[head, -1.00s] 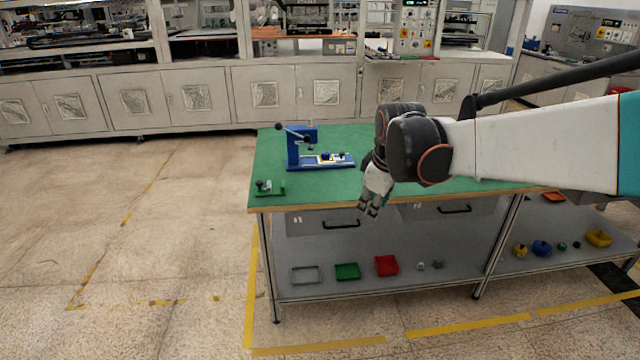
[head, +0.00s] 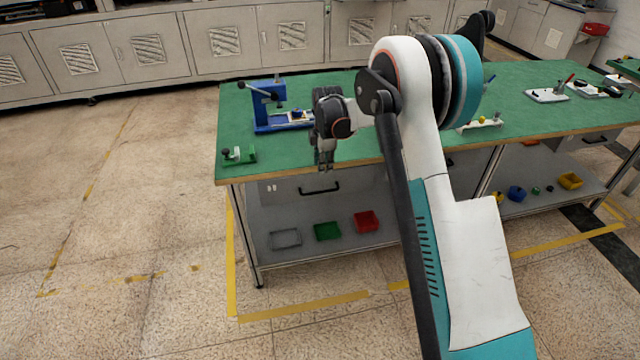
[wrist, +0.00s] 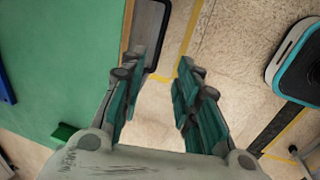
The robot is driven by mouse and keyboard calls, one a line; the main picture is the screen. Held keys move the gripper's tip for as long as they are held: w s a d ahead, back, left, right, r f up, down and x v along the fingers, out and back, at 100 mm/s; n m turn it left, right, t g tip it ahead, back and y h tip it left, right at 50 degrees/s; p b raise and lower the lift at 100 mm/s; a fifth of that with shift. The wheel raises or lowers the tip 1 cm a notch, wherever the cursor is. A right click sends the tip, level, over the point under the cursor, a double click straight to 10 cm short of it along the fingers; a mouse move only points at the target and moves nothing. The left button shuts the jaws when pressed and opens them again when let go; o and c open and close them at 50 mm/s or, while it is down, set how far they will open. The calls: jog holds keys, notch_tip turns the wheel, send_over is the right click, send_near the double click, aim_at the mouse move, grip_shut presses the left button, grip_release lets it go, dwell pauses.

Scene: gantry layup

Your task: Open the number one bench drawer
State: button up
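The left bench drawer (head: 290,192) is a grey front under the green bench top, with a small label too small to read and a dark bar handle (head: 319,189). It looks closed. My gripper (head: 324,163) points down by the bench's front edge, just above the handle in the head view. In the wrist view my gripper (wrist: 168,75) is open, with its two fingers apart and nothing between them. The dark handle (wrist: 158,40) shows beyond the fingertips, near the left finger, and is not touched as far as I can see.
The green bench top (head: 360,150) carries a blue press fixture (head: 268,108) and a small green fixture (head: 238,155). Grey, green and red trays, including the red tray (head: 367,221), sit on the lower shelf. The floor in front of the bench is clear.

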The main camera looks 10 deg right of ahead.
aim_at(321, 192)
jog(key=f+b, duration=0.1)
jog(key=f, duration=0.3)
jog(key=w+f+b, duration=0.1)
jog(key=f+b, duration=0.1)
jog(key=f, duration=0.3)
jog(key=w+f+b, duration=0.1)
jog(key=f+b, duration=0.1)
jog(key=f, duration=0.2)
jog(key=shift+w+f, duration=0.25)
grip_shut()
